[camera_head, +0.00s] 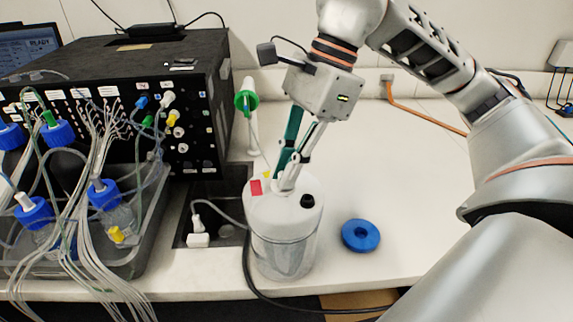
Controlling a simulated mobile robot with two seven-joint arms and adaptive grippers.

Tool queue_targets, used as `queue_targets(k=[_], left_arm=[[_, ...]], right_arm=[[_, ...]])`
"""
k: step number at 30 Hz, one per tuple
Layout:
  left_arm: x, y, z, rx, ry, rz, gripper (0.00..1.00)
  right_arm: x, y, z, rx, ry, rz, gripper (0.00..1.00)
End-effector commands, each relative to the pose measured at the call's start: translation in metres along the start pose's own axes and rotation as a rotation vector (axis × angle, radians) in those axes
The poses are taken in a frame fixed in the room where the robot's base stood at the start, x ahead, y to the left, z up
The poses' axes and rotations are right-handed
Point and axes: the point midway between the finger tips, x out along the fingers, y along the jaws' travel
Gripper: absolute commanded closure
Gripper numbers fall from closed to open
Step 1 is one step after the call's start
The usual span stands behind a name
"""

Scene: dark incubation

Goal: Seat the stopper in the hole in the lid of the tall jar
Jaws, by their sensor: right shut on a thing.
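The tall jar (283,240) is white and translucent and stands upright near the front of the bench. Its white lid (278,206) carries a dark round knob or hole (307,201) at the right and a red patch (256,187) at the left. My right gripper (287,172) points down over the back of the lid. It is shut on a small pale piece, apparently the stopper (286,184), at the lid's surface. The fingers partly hide it, and I cannot tell whether it sits in a hole. My left gripper is out of view.
A blue ring-shaped cap (361,236) lies right of the jar. A black instrument box (195,110) and a grey tray (130,262) with blue-capped bottles and tubing are at the left. A green-collared white tube (247,101) stands behind the jar. The bench right of the jar is mostly clear.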

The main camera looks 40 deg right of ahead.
Motion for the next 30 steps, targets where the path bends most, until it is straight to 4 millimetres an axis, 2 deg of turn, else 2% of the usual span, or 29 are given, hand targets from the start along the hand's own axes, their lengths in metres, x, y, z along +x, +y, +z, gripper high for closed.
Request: queue_targets(k=[12, 13, 15, 25, 30], left_arm=[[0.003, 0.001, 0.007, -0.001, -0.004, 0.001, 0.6], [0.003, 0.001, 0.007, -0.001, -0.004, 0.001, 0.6], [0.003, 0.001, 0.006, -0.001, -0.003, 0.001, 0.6], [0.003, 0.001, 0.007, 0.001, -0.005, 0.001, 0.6], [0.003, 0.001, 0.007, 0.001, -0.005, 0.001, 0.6]], right_arm=[[0.01, 0.0, -0.004, 0.0, 0.001, 0.001, 0.99], [0.01, 0.0, -0.004, 0.0, 0.001, 0.001, 0.86], [0.009, 0.0, -0.004, 0.0, 0.001, 0.001, 0.69], [0.008, 0.0, -0.004, 0.0, 0.0, 0.0, 0.69], [-0.004, -0.001, -0.004, 0.001, 0.0, -0.002, 0.69]])
